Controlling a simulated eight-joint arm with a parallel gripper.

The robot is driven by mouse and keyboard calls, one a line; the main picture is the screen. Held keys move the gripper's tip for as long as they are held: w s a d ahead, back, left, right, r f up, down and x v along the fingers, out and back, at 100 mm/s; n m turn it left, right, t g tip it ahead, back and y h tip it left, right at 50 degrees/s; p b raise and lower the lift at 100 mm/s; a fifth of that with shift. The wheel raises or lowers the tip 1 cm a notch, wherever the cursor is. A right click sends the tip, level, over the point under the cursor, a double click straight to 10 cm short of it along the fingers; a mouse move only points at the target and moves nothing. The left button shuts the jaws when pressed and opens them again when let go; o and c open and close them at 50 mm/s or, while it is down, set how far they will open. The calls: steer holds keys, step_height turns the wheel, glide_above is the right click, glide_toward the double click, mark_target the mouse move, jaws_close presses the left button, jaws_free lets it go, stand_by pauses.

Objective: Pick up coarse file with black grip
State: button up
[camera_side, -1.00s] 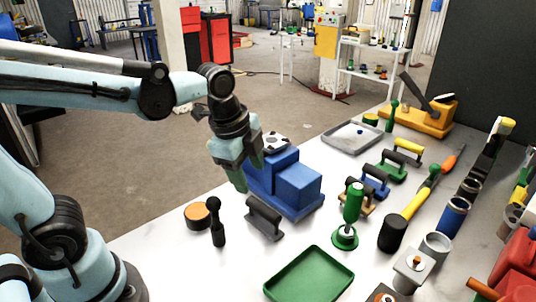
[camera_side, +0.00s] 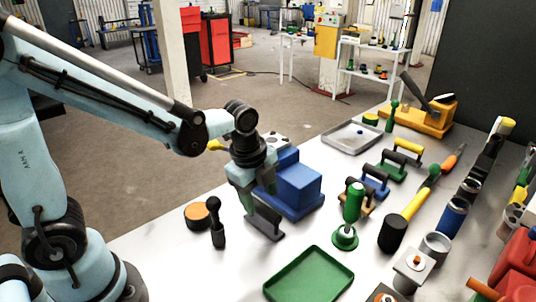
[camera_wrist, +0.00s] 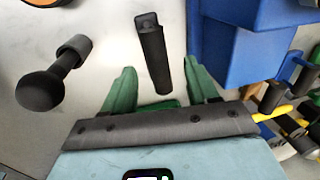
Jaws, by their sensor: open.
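A grey block with a raised black grip (camera_side: 268,229), which looks like the coarse file, stands on the bench in front of the blue machine. In the wrist view its black grip (camera_wrist: 153,58) lies between and slightly beyond my fingertips, running nearly along the picture's vertical. My gripper (camera_side: 247,203) is open and points down just above and behind the file; its green fingers also show in the wrist view (camera_wrist: 160,84). I see no contact. Part of the file is hidden behind the fingers in the side view.
A blue machine (camera_side: 300,186) stands close on the right of my gripper. A black-knobbed tool (camera_side: 217,228) and an orange-topped disc (camera_side: 197,215) stand to the left. A green tray (camera_side: 310,275) lies in front. Several similar handled blocks (camera_side: 375,183) sit farther right.

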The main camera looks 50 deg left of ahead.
mark_target(261, 206)
steer(key=shift+w+d+f, duration=0.1)
steer(key=shift+w+f, duration=0.1)
steer(key=shift+f, duration=1.1)
steer(key=shift+w+d+f, duration=0.1)
steer(key=shift+w+f, duration=0.05)
steer(key=shift+f, duration=1.15)
jaws_close()
